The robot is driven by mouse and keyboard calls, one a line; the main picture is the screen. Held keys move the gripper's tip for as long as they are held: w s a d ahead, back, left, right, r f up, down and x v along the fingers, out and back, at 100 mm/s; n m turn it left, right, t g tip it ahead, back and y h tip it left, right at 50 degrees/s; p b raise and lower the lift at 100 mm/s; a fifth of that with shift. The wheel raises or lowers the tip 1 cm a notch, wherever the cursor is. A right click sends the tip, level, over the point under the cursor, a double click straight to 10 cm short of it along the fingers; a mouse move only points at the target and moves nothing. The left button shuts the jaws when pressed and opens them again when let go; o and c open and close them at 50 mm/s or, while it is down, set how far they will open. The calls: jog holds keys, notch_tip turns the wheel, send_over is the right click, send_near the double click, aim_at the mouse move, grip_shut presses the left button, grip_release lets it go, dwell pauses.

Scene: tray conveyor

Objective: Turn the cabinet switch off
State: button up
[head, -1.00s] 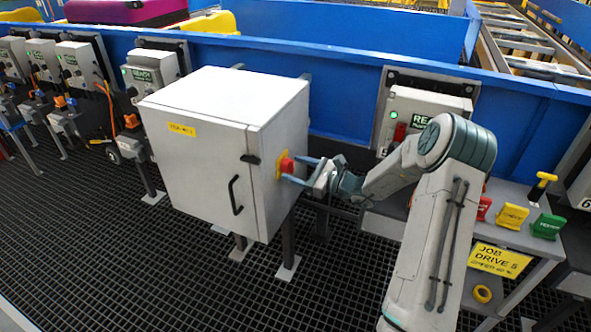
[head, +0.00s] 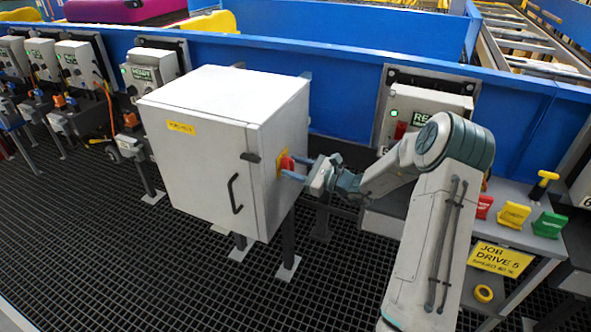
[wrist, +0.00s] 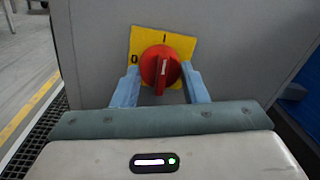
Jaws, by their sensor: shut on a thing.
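The cabinet (head: 200,150) is a white box on legs with a black handle on its front door. Its switch (head: 285,163) is a red rotary knob on a yellow plate on the right side. In the wrist view the red knob (wrist: 160,68) has a white mark near vertical, close to the "I" at the top; an "0" is at the left of the yellow plate (wrist: 184,44). My gripper (head: 293,168) has its blue fingers on either side of the knob, shut on it; they also show in the wrist view (wrist: 160,88).
A shelf (head: 515,238) with red, yellow and green tags and a yellow-handled item stands at the right. Control boxes (head: 425,112) line the blue conveyor wall (head: 345,100). Dark grating (head: 120,260) covers the open floor in front.

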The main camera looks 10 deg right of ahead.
jog(key=n+b, duration=0.9)
jog(key=b, duration=0.3)
jog(key=n+y+b, duration=0.1)
jog(key=n+b, duration=0.8)
jog(key=b, duration=0.4)
jog(key=shift+w+d+f+g, duration=0.1)
jog(key=shift+d+f+g, duration=0.05)
jog(key=shift+g, duration=0.15)
jog(key=o, duration=1)
jog(key=shift+r, duration=0.2)
jog(key=shift+c, duration=0.2)
jog(key=p+v, duration=0.3)
jog(key=v, duration=1.1)
jog(key=shift+f, duration=0.3)
